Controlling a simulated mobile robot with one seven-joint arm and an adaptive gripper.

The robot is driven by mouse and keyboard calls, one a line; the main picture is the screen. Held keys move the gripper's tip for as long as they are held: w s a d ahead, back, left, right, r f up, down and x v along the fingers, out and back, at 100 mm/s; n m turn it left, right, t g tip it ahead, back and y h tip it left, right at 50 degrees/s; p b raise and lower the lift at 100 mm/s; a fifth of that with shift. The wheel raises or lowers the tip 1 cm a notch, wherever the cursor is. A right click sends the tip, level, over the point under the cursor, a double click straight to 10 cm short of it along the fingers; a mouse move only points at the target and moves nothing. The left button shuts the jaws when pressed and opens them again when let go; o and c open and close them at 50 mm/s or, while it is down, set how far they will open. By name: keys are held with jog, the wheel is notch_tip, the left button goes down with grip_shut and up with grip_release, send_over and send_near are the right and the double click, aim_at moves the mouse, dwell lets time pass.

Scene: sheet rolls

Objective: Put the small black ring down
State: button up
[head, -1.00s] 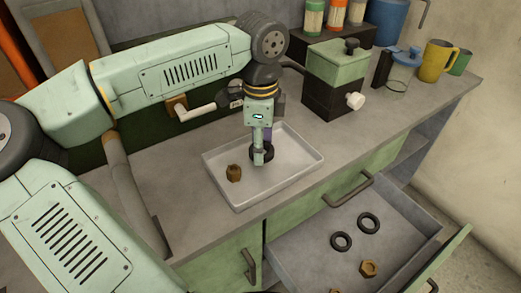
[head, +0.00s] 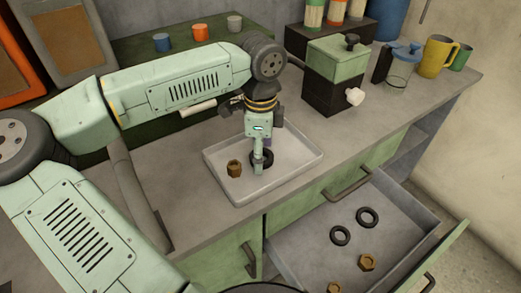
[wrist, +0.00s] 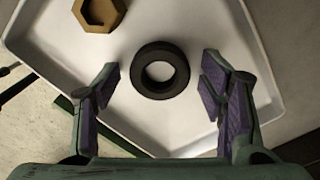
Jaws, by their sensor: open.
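A small black ring (wrist: 160,69) lies flat on the white tray (wrist: 190,22), between my gripper's fingers and apart from both in the wrist view. In the head view the ring (head: 267,159) is partly hidden behind a finger. My gripper (wrist: 160,88) is open and empty, with purple pads on both sides of the ring. In the head view my gripper (head: 260,168) points down over the tray (head: 300,163). A brown hex nut (head: 234,168) lies on the tray to the left of the ring. The nut also shows in the wrist view (wrist: 100,13).
An open drawer (head: 310,235) below the counter holds two black rings (head: 368,217) and two brown nuts (head: 367,262). A green and black box (head: 335,75) with a white knob stands behind the tray. Bare counter lies left of the tray.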

jog(key=shift+r, duration=0.1)
jog(key=shift+r+p, duration=0.25)
jog(key=shift+p, duration=0.15)
notch_tip(320, 180, up, 12)
jog(key=b, duration=0.2)
jog(key=shift+f, duration=0.2)
dwell(0.3)
